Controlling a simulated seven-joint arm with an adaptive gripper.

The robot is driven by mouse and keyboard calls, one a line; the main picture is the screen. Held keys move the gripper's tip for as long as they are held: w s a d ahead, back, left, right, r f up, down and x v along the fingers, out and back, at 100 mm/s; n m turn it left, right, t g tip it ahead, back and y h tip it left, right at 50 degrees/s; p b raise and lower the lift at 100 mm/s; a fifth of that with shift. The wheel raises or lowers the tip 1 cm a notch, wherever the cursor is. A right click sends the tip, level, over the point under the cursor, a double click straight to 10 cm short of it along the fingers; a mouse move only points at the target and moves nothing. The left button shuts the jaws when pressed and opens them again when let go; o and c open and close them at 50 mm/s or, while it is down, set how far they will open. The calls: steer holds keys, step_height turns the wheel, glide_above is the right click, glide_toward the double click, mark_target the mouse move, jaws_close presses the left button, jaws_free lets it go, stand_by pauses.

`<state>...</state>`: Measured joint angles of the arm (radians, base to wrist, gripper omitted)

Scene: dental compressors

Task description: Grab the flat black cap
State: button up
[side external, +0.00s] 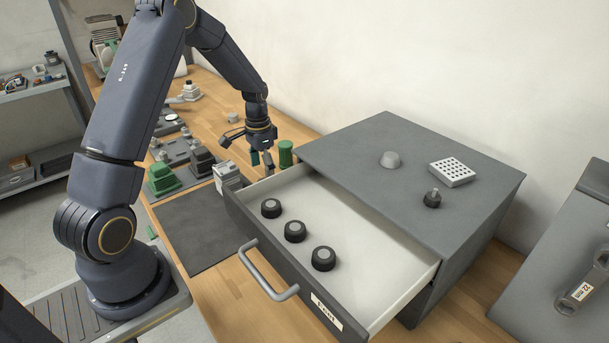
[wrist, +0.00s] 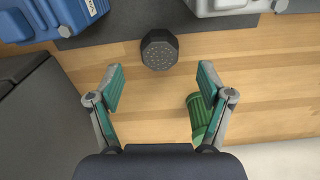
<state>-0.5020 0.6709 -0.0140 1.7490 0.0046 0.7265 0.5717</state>
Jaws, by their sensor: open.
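A black faceted cap (wrist: 160,49) with a dotted flat top lies in the wrist view, at the edge of the dark mat and partly on the wooden table. My gripper (wrist: 160,76) is open and empty, with the cap just beyond the gap between its fingertips, roughly centred. In the side external view my gripper (side external: 262,164) hangs pointing down by the back corner of the open drawer. I cannot make out this cap there.
A green ribbed cylinder (wrist: 198,116) is close to my right finger. A blue box (wrist: 72,14) and a pale grey block (wrist: 228,6) flank the cap. The open drawer (side external: 375,318) holds three round black caps (side external: 295,231) with grey tops.

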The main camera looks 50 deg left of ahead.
step_height(320, 180, down, 6)
steer(key=shift+w+r, duration=0.1)
steer(key=shift+r, duration=0.15)
steer(key=c, duration=1.3)
steer(key=shift+o, duration=0.2)
steer(key=shift+r, duration=0.15)
